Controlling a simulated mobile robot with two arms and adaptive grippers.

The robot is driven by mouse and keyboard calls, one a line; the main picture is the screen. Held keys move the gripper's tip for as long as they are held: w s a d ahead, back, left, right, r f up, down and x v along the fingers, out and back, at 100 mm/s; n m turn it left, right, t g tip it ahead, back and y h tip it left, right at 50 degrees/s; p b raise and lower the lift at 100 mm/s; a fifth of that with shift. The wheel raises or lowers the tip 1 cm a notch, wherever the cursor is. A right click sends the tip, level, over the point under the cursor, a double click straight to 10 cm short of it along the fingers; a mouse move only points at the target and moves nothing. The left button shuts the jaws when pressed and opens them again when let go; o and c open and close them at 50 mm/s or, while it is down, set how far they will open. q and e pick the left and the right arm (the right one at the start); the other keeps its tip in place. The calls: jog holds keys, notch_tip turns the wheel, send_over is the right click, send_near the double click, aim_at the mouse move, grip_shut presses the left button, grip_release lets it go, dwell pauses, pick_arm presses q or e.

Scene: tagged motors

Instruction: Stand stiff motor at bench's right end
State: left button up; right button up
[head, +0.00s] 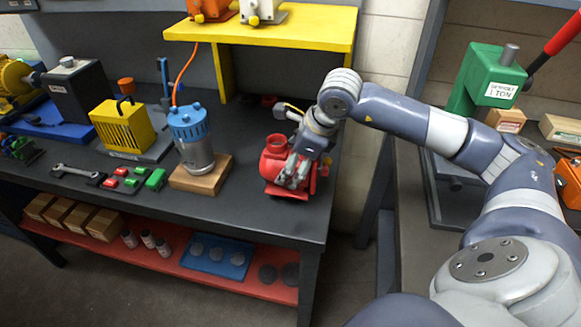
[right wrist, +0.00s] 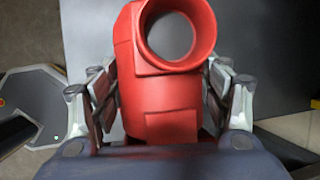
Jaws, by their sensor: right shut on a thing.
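A red motor (head: 275,158) with a round open mouth is near the right end of the dark bench (head: 250,212). My right gripper (head: 292,172) is over it, with its fingers on the motor. In the right wrist view the red motor (right wrist: 165,95) sits between the two fingers of the right gripper (right wrist: 165,110), which are shut on its sides. The motor looks upright, its underside partly hidden by the fingers. I cannot tell whether it touches the bench top. A tag reading "stiff" is not visible on it. My left gripper is not in view.
A blue and silver pump (head: 192,140) stands on a wooden block left of the motor. A yellow shelf (head: 270,30) overhangs the back. A yellow ribbed unit (head: 122,128) and small red and green blocks lie farther left. A green press (head: 487,80) stands at right.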

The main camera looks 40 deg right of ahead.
jog(key=shift+w+f+b, duration=0.1)
jog(key=shift+f+b, duration=0.7)
jog(key=shift+f, duration=0.65)
jog(key=o, duration=2.1)
jog(key=shift+s+a+f, duration=0.1)
jog(key=shift+s+f, duration=0.1)
jog(key=shift+f, duration=0.05)
jog(key=shift+c, duration=0.2)
jog(key=shift+r, duration=0.15)
jog(key=shift+s+r, duration=0.1)
jog(key=shift+r, duration=0.2)
jog(key=v, duration=1.1)
jog(key=shift+b, duration=0.4)
jog(key=shift+s, duration=0.1)
